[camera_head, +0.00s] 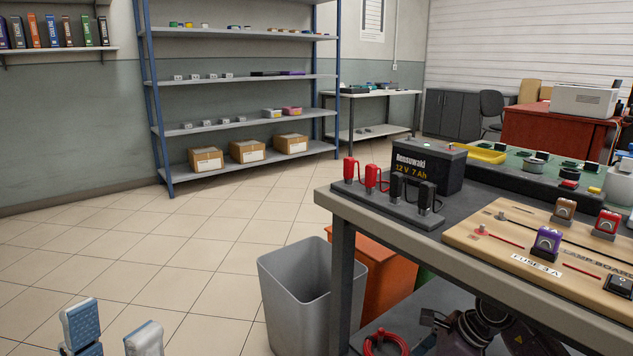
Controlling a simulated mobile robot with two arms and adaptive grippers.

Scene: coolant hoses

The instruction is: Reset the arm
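My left gripper (112,333) shows at the bottom left edge, over the tiled floor. Its two pale fingertip pads stand apart with bare floor between them, and nothing is held. The rest of my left arm is out of view. No coolant hose can be made out.
The workbench (343,206) at right bears a black battery (430,165), red and black clamps, and a wooden fuse board (486,245). A grey bin (289,299) and an orange box (386,276) stand by it. Shelving (157,107) stands behind; the left floor is clear.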

